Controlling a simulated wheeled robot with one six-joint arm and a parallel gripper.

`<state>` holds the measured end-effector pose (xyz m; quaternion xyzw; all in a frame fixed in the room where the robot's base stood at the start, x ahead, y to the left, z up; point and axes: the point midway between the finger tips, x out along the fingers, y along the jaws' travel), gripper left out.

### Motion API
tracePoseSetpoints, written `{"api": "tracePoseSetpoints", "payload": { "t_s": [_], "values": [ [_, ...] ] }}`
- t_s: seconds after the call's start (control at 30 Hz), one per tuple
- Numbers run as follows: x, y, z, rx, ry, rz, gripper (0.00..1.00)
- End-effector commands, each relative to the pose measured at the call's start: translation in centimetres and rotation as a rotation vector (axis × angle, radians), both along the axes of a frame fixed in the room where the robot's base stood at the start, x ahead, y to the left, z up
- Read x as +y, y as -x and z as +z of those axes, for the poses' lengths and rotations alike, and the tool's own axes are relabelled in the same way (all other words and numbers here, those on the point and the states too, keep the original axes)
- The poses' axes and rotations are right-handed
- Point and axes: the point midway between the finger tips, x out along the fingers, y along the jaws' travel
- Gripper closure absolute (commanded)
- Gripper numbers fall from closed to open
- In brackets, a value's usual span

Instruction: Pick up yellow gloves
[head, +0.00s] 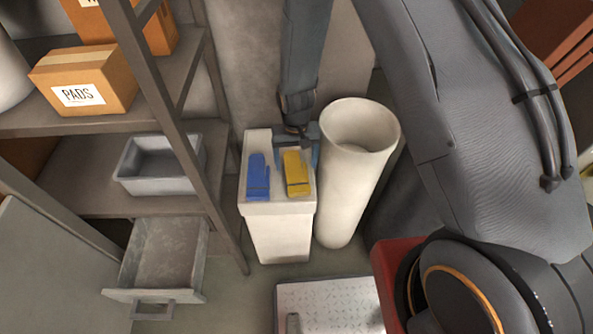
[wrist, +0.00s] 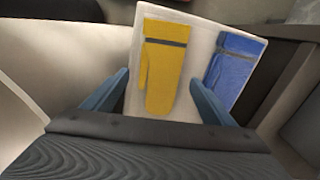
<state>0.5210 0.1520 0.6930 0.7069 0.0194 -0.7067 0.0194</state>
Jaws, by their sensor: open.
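The yellow gloves (head: 296,174) lie on top of a white pedestal (head: 279,208), on its right side. A blue pair of gloves (head: 258,178) lies beside them on the left. My gripper (head: 297,152) is at the pedestal's back edge, just behind the yellow gloves. In the wrist view my gripper (wrist: 160,92) is open, with its blue fingers on either side of the near part of the yellow gloves (wrist: 162,70). The blue gloves (wrist: 232,65) lie to the right, outside the fingers. Nothing is held. Finger height above the top is hard to tell.
A tall white cylinder (head: 345,190) stands close to the pedestal's right side. At left a shelf (head: 80,185) holds a grey bin (head: 150,180) and a PADS box (head: 85,82). An open drawer (head: 165,250) juts out below. A patterned plate (head: 335,305) lies in front.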

Motion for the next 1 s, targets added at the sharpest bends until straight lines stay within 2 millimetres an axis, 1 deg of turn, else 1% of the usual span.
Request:
{"api": "tracePoseSetpoints", "payload": {
  "t_s": [0.1, 0.23, 0.33, 0.53, 0.57, 0.6, 0.83, 1.0],
  "values": [
    [-0.1, 0.1, -1.4, 0.002, 0.001, -0.001, 0.22],
    [-0.2, 0.1, -2.4, 0.001, 0.000, -0.003, 0.22],
    [-0.2, 0.0, -2.7, 0.001, 0.000, -0.003, 0.22],
    [-0.2, 0.0, -2.7, 0.000, 0.000, -0.003, 0.22],
    [-0.2, 0.0, -2.7, 0.000, 0.000, -0.003, 0.25],
    [-0.2, 0.0, -2.7, 0.000, 0.000, -0.003, 0.32],
    [-0.2, 0.0, -2.7, 0.000, 0.000, -0.003, 0.71],
    [-0.2, 0.0, -2.7, 0.000, 0.000, -0.003, 0.71]
  ]
}}
